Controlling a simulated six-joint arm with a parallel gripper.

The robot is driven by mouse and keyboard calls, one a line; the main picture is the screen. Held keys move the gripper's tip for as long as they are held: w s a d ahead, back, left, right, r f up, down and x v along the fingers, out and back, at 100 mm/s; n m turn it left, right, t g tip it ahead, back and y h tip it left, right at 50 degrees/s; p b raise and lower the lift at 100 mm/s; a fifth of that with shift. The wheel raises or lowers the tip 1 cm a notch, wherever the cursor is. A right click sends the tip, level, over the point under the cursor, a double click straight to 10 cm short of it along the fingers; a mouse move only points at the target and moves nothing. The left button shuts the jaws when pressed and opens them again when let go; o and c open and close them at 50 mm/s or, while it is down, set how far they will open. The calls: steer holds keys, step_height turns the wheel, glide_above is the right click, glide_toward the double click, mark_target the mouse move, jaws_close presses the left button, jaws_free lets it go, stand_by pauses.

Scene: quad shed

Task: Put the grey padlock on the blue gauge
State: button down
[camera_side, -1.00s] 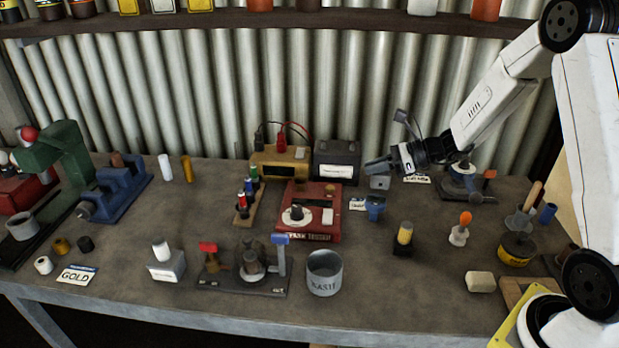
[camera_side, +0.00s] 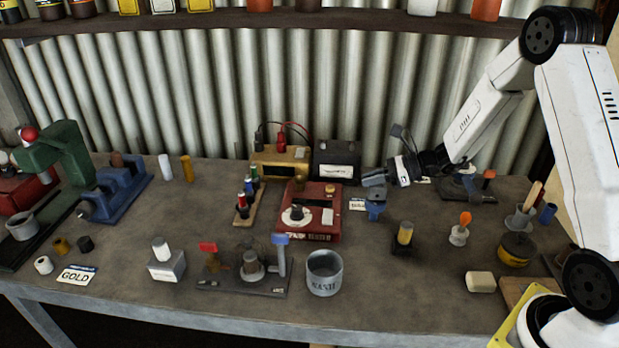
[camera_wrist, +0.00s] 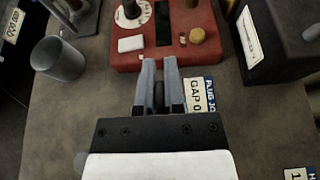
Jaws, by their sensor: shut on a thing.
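My gripper (camera_side: 374,178) is shut on the small grey padlock, just above the blue gauge. The blue gauge (camera_side: 376,212) stands on the bench right of the red tester, by a small white label. The padlock is mostly hidden by the fingers and blends with the gauge below, so I cannot tell whether the two touch. In the wrist view my gripper (camera_wrist: 158,66) points towards the red tester, with something dark between its fingers. The gauge cannot be made out there.
The red tester (camera_side: 309,228) is close on the left, with a dark box (camera_side: 337,163) behind. A black stand with a yellow-topped piece (camera_side: 404,234) is to the front right. A grey metal can (camera_side: 324,275) is at the front. Bare bench lies in front of the gauge.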

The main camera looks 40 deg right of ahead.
steer(key=shift+f, duration=0.1)
steer(key=c, duration=0.7)
jaws_free()
steer(key=v, duration=1.2)
